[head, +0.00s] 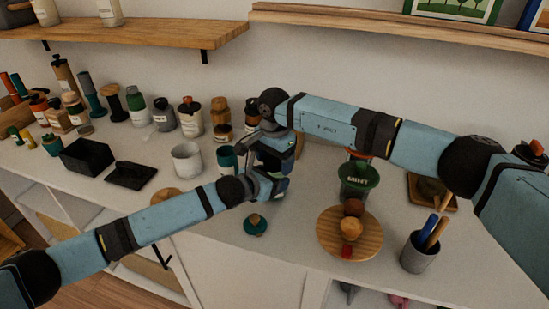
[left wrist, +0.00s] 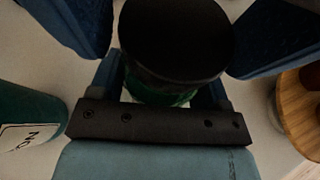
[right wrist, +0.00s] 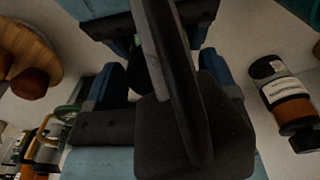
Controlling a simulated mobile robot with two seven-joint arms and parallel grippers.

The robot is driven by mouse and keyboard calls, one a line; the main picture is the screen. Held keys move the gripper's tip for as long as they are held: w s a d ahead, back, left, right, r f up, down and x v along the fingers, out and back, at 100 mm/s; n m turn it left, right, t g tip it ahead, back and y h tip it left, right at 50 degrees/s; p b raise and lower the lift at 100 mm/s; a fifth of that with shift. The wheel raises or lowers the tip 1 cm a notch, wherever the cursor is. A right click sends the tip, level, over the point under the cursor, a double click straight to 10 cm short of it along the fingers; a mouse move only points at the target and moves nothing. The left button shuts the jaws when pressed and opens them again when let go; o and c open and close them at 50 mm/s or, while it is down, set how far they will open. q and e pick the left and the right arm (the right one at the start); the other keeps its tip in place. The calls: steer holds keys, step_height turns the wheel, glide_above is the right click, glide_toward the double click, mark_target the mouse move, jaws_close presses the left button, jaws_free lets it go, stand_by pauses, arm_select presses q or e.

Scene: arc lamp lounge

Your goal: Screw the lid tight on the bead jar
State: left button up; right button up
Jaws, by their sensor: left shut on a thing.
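The bead jar (left wrist: 160,97), with green showing below its black lid (left wrist: 175,40), is between the fingers of my left gripper (left wrist: 162,88). The lid sits on top of the jar; how tight it is cannot be seen. My left gripper is shut on the jar, above the counter. My right gripper (right wrist: 158,80) is over it, its blue fingers standing apart on either side of the lid in the left wrist view. In the head view both grippers meet near the middle and hide most of the jar. Dark parts block much of the right wrist view.
Several jars and bottles line the wall at left. A black box (head: 87,156), its flat lid (head: 130,175) and a white cup (head: 187,160) stand left of my grippers. A teal knobbed lid (head: 255,224), round board (head: 330,243), green pot (head: 357,182) and pen cup (head: 418,255) are nearby.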

steer(key=c, duration=0.8)
steer(key=shift+o, duration=0.2)
steer(key=m, duration=0.3)
steer(key=o, duration=1)
steer(key=shift+r, duration=0.1)
arm_select(q)
steer(key=shift+r, duration=0.1)
arm_select(e)
steer(key=shift+r, duration=2.2)
steer(key=shift+o, duration=1.2)
